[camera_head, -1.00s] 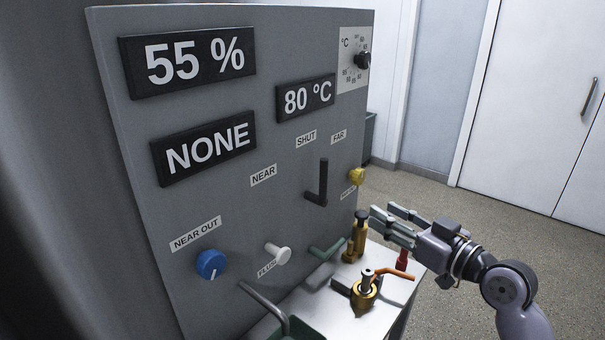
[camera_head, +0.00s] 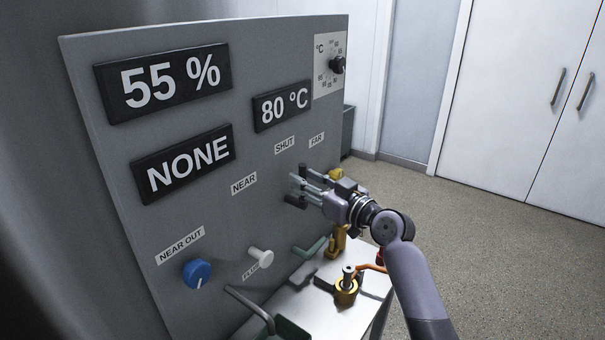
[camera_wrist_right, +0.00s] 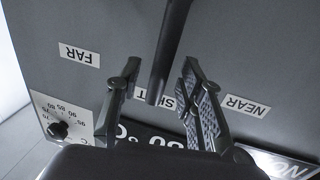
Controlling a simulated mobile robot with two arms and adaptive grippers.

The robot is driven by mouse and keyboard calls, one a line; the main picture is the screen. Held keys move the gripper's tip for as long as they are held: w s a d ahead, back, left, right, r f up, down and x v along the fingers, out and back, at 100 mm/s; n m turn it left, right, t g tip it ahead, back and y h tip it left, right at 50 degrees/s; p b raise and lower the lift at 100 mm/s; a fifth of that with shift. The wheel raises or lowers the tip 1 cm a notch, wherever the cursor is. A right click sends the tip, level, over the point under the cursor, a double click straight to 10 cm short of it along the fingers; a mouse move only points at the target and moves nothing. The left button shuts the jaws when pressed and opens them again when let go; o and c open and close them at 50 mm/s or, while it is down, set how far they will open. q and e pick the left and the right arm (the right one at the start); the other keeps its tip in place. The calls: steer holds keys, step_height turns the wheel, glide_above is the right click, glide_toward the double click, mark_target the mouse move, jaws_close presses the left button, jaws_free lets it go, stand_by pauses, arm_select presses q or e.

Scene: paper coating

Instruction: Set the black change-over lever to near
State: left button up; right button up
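The black change-over lever (camera_wrist_right: 168,55) stands between the two fingers of my right gripper (camera_wrist_right: 162,68) in the right wrist view, with a gap visible on at least the left side. The gripper is open around it. In the head view my right gripper (camera_head: 296,186) is at the lever and covers its middle; the lower end of the lever (camera_head: 294,201) shows below the fingers. The lever points up towards the SHUT label (camera_head: 284,145). The NEAR label (camera_head: 243,184) is to its left and the FAR label (camera_head: 316,140) to its right. My left gripper is not in view.
The display (camera_head: 182,163) reads NONE. A blue knob (camera_head: 197,273) and a white flush knob (camera_head: 261,257) sit lower on the panel. A yellow knob (camera_head: 336,174) is just behind my gripper. Brass valve parts (camera_head: 346,289) stand on the white ledge below.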

steer(key=shift+x, duration=0.9)
steer(key=shift+c, duration=0.6)
jaws_close()
